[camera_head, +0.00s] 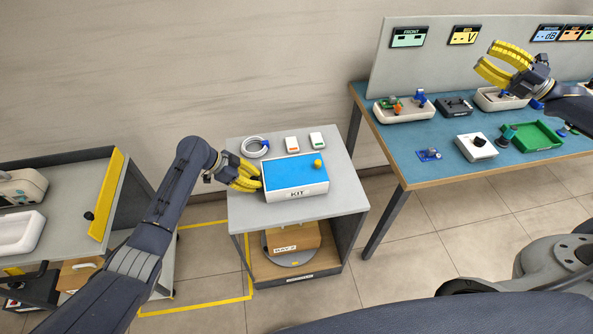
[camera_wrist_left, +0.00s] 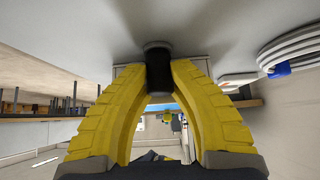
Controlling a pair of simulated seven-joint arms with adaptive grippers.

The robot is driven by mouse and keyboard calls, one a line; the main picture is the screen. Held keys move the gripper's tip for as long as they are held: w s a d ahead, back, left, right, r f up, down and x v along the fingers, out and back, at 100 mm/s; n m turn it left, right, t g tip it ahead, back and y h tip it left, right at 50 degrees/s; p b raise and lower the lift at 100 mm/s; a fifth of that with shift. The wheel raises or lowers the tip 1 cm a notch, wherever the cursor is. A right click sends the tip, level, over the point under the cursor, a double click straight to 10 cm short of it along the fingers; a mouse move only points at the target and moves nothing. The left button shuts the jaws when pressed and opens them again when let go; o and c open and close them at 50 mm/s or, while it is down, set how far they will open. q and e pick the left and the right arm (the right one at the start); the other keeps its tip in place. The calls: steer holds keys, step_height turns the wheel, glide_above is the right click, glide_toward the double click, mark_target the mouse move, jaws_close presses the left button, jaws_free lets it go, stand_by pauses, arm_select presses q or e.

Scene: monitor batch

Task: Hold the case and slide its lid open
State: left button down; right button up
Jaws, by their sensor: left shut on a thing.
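The case is a white box marked KIT (camera_head: 296,193) on a small grey stand. Its blue lid (camera_head: 288,175) covers the top and has a round yellow knob (camera_head: 318,163) near the right end. My left gripper (camera_head: 257,179) is at the case's left end. In the left wrist view its yellow fingers are shut on a dark grip (camera_wrist_left: 158,68) that stands out from the pale case end (camera_wrist_left: 190,66). My right gripper (camera_head: 487,57) is open and empty above the blue bench, far from the case.
The blue bench (camera_head: 425,170) at right holds several parts. A cart (camera_head: 75,184) stands left.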

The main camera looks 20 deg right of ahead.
steer(key=w+a+f+m+t+h, duration=0.1)
steer(key=w+a+f+m+h, duration=0.25)
steer(key=w, duration=0.45)
steer(key=w+a+f+m+h, duration=0.3)
steer(key=w+f+m+h, duration=0.15)
steer(key=w, duration=0.35)
steer(key=w+a+f+m+g+h, duration=0.2)
steer(key=w+a+f+m, duration=0.2)
steer(key=a+f, duration=0.2)
steer(key=g+h, duration=0.1)
steer(key=g, duration=1.4)
glide_above(318, 161)
steer(key=w, duration=0.1)
steer(key=f, duration=0.8)
steer(key=d+f, duration=0.1)
steer(key=f, duration=0.3)
steer(key=shift+w+f, duration=0.15)
steer(key=shift+w, duration=0.05)
steer(key=shift+s+a+r+n+h, duration=0.3)
steer(key=shift+s+a, duration=0.2)
steer(key=shift+s, duration=0.1)
steer(key=shift+s+a+f, duration=0.1)
steer(key=shift+s+f, duration=0.05)
steer(key=shift+f, duration=3.25)
